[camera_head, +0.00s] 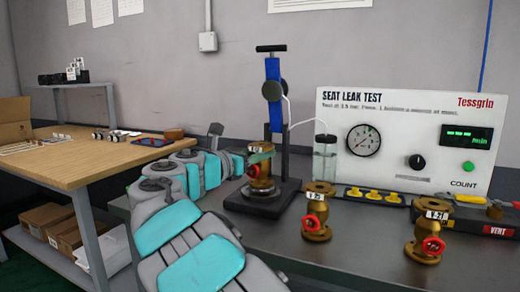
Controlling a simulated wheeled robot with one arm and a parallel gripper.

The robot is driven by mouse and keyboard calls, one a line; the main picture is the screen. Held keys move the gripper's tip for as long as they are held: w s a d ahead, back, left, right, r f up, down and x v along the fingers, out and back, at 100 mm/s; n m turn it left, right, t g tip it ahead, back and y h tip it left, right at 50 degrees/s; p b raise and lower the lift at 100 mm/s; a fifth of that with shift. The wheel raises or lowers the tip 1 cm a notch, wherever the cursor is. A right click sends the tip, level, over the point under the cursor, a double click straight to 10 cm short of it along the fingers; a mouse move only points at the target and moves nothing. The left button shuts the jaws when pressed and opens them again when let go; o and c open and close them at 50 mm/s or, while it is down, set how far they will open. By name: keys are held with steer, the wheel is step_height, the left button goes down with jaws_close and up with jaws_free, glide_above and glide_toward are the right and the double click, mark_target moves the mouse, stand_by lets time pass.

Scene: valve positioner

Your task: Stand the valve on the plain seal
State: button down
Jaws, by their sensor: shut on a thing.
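My gripper (258,155) is shut on a brass valve (261,183) with a white tag, gripping it near its top. The valve is upright, at the black base (270,208) of a test stand with a blue clamp (273,95) above it. I cannot tell whether the valve's foot touches the base. No plain seal can be made out; whatever lies under the valve is hidden. Two more tagged brass valves with red handwheels stand upright on the grey bench: one in the middle (317,212) and one at the right (428,235).
A black tray with yellow pieces (372,194) lies before the panel. A wooden table (75,160) stands at left. Bench between the front valves is clear.

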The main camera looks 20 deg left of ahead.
steer(key=shift+r, duration=0.15)
steer(key=c, duration=0.5)
jaws_free()
steer(key=v, duration=1.2)
